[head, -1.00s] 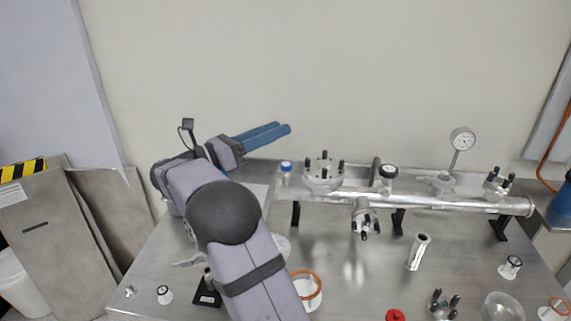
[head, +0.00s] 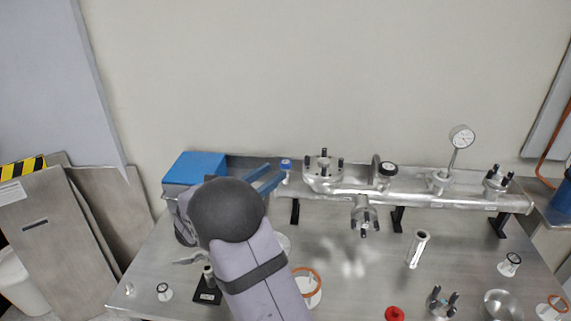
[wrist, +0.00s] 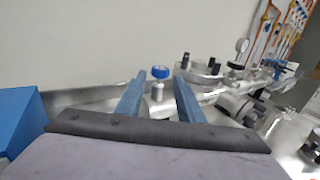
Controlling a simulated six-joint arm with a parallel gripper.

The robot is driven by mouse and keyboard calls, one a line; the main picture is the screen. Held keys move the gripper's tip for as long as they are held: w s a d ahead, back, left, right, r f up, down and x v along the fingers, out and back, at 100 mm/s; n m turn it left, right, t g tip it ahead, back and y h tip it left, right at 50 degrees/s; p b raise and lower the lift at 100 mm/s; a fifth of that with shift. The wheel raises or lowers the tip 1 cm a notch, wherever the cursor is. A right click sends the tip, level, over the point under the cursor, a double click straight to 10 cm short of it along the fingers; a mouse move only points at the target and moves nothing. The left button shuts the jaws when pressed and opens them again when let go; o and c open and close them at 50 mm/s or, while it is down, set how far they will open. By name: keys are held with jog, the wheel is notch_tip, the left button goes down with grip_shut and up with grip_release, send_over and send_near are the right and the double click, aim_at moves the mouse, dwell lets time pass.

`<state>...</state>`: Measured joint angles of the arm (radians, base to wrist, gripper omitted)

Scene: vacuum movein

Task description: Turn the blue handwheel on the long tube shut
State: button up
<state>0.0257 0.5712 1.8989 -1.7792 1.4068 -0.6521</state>
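The blue handwheel (head: 286,163) is a small round knob on a short metal valve stem at the left end of the long steel tube (head: 430,200). In the wrist view the handwheel (wrist: 160,71) shows upright, in line with the gap between my fingers. My gripper (head: 272,178) is open, its two blue fingers apart and empty, pointing at the valve from the left. In the wrist view my gripper (wrist: 160,78) has its fingertips just short of the handwheel, seemingly not touching it. My arm hides the gripper body in the head view.
A bolted flange (head: 323,172) stands right of the handwheel, then a black knob (head: 388,170) and a pressure gauge (head: 461,138). A blue box (head: 195,166) is at the back left. Loose parts, including a red cap (head: 394,314), lie on the bench front.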

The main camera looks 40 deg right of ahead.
aim_at(282, 167)
jog(key=shift+p+x, duration=0.8)
jog(key=shift+x, duration=2.65)
jog(key=c, duration=0.8)
